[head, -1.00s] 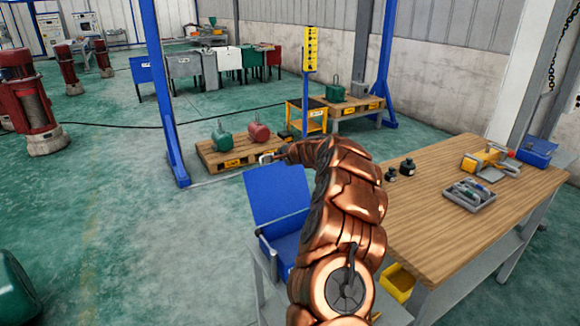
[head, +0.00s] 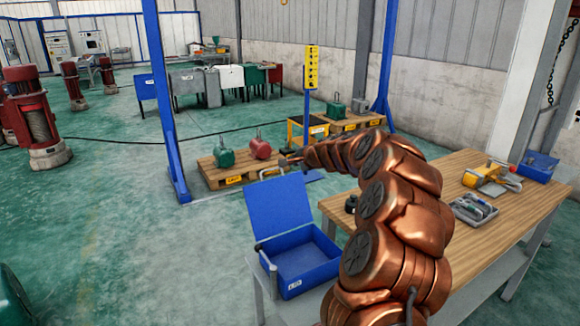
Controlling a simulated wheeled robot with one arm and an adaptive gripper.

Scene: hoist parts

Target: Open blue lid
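The blue box (head: 302,268) sits on a grey stand in the foreground, left of the wooden table. Its blue lid (head: 279,212) stands up, tilted back, and the inside of the box shows and looks empty. My gripper (head: 284,164) is small in view at the end of my copper arm, close to the lid's top edge. A pale loop (head: 271,172) shows by that top edge; I cannot tell whether gripper and lid touch. The fingers are too small to read as open or shut.
The wooden table (head: 455,185) at right holds a grey tray (head: 474,210), a yellow tool (head: 487,182) and a small blue box (head: 538,167). A pallet (head: 215,175) with green and red weights lies behind the lid. A blue post (head: 160,110) stands left.

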